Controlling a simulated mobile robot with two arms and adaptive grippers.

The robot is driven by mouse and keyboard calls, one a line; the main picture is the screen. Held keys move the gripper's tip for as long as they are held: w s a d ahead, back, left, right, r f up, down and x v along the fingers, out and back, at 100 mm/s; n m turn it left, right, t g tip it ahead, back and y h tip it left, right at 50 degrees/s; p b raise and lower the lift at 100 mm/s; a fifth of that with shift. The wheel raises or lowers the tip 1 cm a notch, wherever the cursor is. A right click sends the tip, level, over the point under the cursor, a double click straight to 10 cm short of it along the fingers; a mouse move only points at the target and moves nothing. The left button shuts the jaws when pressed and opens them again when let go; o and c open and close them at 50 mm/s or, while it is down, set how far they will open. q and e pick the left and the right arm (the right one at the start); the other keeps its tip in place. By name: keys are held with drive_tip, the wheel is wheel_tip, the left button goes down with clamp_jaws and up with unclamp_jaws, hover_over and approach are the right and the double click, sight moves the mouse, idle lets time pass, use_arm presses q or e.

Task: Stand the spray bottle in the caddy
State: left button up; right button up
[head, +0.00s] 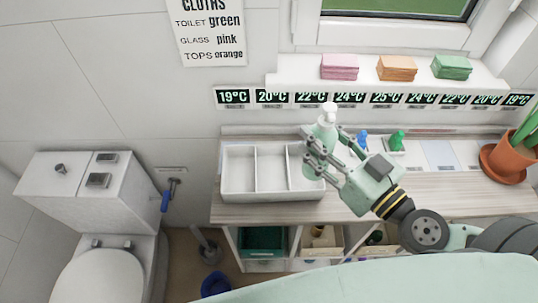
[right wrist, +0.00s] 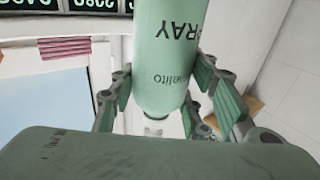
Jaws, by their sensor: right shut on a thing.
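The spray bottle (head: 327,126) is pale green with a white top and stands roughly upright in my right gripper (head: 318,158). In the right wrist view the bottle (right wrist: 165,55) shows its SPRAY label, with a finger on each side of it. The white caddy (head: 238,194) has three compartments and sits on the counter. In the head view the bottle and the gripper overlap the caddy's right compartment. My left gripper is not in view.
Blue (head: 362,137) and green (head: 396,140) items stand behind my right gripper. A potted plant (head: 509,155) stands at the counter's right end. Folded pink (head: 340,67), orange (head: 397,68) and green (head: 452,67) cloths lie on the shelf. A toilet (head: 98,272) is at the left.

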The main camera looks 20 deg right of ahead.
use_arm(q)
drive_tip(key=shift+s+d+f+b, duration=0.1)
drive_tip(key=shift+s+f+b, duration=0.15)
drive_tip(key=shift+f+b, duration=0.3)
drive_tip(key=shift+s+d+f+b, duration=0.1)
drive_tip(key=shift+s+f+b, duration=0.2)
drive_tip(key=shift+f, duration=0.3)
use_arm(e)
drive_tip(key=w+a+f, duration=0.7)
drive_tip(key=a+f, duration=0.1)
drive_tip(key=f, duration=0.2)
drive_tip(key=shift+w, duration=0.15)
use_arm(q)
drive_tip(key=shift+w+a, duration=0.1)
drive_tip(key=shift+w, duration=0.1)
use_arm(e)
drive_tip(key=shift+f, duration=0.25)
drive_tip(key=o, duration=1.5)
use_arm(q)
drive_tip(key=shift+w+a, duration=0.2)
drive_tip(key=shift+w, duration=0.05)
use_arm(e)
drive_tip(key=shift+o, duration=0.3)
